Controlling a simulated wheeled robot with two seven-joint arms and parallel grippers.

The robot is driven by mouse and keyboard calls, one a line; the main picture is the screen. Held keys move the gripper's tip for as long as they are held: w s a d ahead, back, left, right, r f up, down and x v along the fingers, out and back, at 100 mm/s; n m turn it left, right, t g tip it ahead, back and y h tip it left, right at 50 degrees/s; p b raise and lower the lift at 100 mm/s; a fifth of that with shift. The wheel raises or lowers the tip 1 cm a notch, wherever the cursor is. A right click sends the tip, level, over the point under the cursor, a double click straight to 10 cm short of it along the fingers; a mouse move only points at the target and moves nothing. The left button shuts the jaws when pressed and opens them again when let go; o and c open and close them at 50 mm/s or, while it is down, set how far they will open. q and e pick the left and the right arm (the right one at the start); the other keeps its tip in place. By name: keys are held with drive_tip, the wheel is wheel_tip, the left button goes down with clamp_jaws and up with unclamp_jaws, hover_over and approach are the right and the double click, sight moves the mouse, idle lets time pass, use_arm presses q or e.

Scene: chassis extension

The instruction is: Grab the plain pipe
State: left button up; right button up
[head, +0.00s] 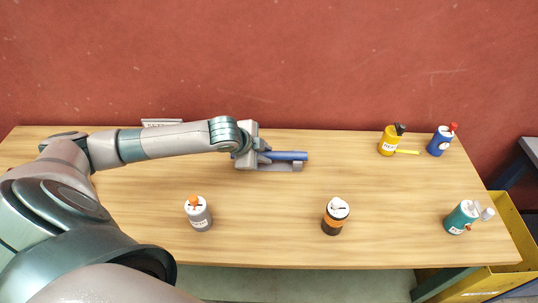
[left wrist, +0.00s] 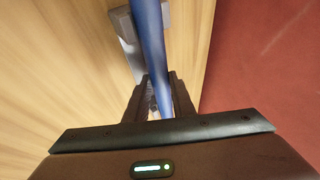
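A plain blue pipe (head: 290,156) lies level on a grey holder (head: 285,167) at the back middle of the table. My left gripper (head: 264,155) is at the pipe's left end, low over the holder. In the left wrist view the pipe (left wrist: 150,42) runs down between the two fingers of my left gripper (left wrist: 159,80). The fingers are close on both sides of it, but I cannot tell whether they press on it. The pipe's left end is hidden by the gripper in the head view. My right gripper is not in view.
A yellow bottle (head: 388,142) and a blue bottle (head: 440,141) stand at the back right. The red wall (head: 300,60) is close behind the table.

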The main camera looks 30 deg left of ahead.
sight(265, 155)
use_arm(q)
clamp_jaws()
drive_tip(key=shift+r, duration=0.15)
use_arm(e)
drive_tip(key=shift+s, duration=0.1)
